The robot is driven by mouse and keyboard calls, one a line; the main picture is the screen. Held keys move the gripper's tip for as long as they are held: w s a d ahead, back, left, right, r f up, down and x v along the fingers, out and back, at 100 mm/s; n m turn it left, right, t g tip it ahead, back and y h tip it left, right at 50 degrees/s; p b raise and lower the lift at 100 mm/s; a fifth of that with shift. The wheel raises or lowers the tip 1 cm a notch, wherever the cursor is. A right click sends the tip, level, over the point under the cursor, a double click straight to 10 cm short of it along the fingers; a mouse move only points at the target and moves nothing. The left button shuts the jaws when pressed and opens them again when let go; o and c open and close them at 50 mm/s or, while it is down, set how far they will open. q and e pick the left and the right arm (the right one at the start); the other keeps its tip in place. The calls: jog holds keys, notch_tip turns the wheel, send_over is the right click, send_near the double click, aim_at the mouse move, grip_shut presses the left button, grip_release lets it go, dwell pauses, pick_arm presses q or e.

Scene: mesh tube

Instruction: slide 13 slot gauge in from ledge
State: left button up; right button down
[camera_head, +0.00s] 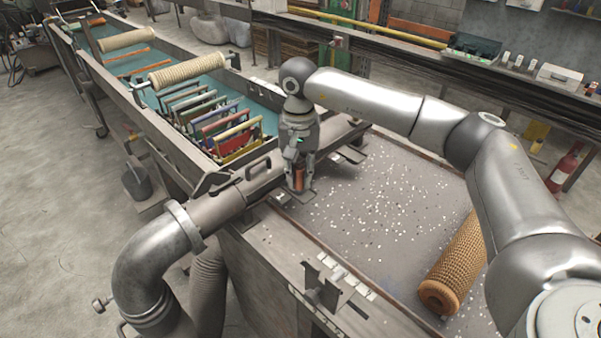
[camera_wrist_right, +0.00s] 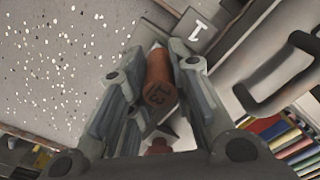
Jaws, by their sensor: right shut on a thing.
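The same handle is small in the head view (camera_head: 299,181). My right gripper (camera_head: 299,184) points down at the table's left edge, beside the large pipe. Its two fingers are shut on the handle, one on each side, as the wrist view also shows (camera_wrist_right: 158,90). The lower part of the gauge is mostly hidden by the fingers, so I cannot tell whether it touches the ledge or a slot. My left gripper is out of view.
A brown mesh tube (camera_head: 459,262) lies on the speckled grey table (camera_head: 385,205). A metal pipe (camera_head: 218,207) with a handle runs along the left edge. A teal trough (camera_head: 150,92) holds several coloured frames. A bracket (camera_head: 322,283) stands at the front edge.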

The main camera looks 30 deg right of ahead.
dwell(0.3)
jog(key=c, duration=1.2)
grip_release()
jog(key=shift+d, duration=0.1)
jog(key=shift+c, duration=0.2)
